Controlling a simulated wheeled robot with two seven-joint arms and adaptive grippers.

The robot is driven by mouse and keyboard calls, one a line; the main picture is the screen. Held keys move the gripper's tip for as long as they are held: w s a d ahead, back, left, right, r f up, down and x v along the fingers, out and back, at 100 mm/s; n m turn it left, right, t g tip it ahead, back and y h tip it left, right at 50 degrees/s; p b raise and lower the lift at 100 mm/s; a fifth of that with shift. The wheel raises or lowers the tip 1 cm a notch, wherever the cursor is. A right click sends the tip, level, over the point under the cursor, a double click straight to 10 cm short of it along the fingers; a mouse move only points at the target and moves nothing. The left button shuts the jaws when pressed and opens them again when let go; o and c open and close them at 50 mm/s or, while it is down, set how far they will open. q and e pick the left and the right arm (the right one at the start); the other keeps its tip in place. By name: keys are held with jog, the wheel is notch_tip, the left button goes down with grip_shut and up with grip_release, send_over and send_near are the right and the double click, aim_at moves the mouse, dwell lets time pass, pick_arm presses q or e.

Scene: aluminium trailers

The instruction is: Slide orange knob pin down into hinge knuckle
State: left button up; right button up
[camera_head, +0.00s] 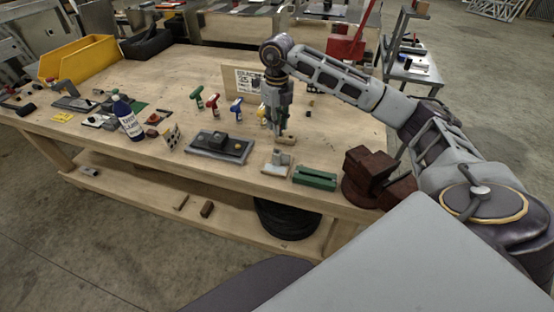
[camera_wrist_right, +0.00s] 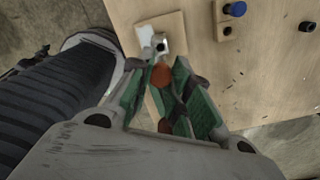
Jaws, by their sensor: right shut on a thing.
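My right gripper (camera_head: 276,130) points down over the wooden workbench, behind the hinge fixture. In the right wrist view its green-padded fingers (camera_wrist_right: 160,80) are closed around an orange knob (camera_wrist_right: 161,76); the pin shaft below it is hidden. The hinge fixture (camera_head: 277,160) has a wooden base with an upright pale bracket. In the wrist view, the light metal hinge knuckle (camera_wrist_right: 154,39) shows a dark hole, just beyond the knob. The knob appears apart from the hole. My left gripper is not in view.
A wooden block (camera_head: 287,140) stands close to the gripper. A green slotted block (camera_head: 315,178) and a dark red vise (camera_head: 368,172) stand right of the fixture. The bench's front edge is close.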

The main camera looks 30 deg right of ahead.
aim_at(277, 137)
jog(key=shift+f, duration=0.1)
jog(key=shift+f+p, duration=0.55)
jog(key=shift+f, duration=2.55)
jog(key=shift+d+f+p, duration=0.1)
jog(key=shift+f+p, duration=0.25)
jog(key=shift+f, duration=1.5)
jog(key=shift+f, duration=0.1)
jog(key=o, duration=0.9)
jog(key=shift+c, duration=0.2)
